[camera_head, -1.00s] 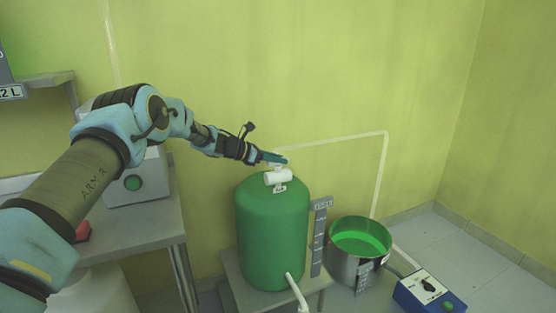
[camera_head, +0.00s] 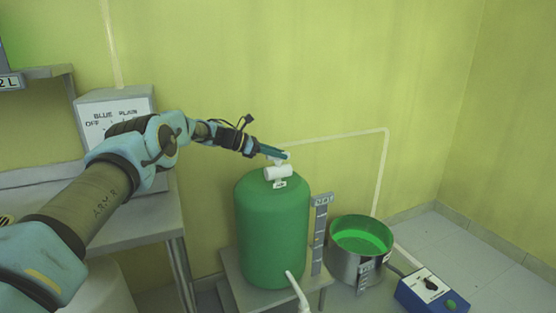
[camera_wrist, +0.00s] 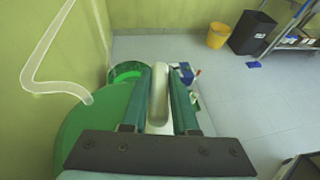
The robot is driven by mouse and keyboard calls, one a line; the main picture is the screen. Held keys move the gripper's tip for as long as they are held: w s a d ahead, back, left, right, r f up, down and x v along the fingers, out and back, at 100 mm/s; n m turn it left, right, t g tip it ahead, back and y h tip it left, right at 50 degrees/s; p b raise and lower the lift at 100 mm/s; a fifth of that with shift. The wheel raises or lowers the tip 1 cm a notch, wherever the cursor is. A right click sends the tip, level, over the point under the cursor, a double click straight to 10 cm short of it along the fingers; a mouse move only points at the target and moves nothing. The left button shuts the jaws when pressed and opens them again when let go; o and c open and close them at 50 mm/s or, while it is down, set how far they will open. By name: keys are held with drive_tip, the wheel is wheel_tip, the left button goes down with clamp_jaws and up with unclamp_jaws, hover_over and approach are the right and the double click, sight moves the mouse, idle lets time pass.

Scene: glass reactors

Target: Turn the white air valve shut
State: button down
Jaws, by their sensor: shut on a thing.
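The white air valve (camera_head: 278,173) sits on top of the green tank (camera_head: 272,232) in the head view. My gripper (camera_head: 282,156) reaches it from the upper left. In the wrist view the white valve handle (camera_wrist: 159,95) stands between the two teal fingers of my gripper (camera_wrist: 160,88), with a finger close on each side. My gripper is shut on this handle. The valve body below the handle is partly hidden by the fingers and the dark gripper plate in the wrist view.
A metal pot of green liquid (camera_head: 361,243) stands right of the tank, by a blue control box (camera_head: 430,291). A grey level scale (camera_head: 320,235) stands beside the tank. A white pipe (camera_head: 383,165) runs along the wall. A white panel box (camera_head: 117,120) stands left, behind my arm.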

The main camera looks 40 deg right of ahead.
drive_tip(key=shift+r+m+g+b, duration=0.15)
drive_tip(key=shift+m+g+b, duration=0.15)
drive_tip(key=shift+b, duration=0.15)
drive_tip(key=c, duration=0.7)
unclamp_jaws()
drive_tip(key=shift+b+v, duration=0.6)
drive_tip(key=shift+v, duration=3.1)
drive_tip(key=shift+w, duration=0.1)
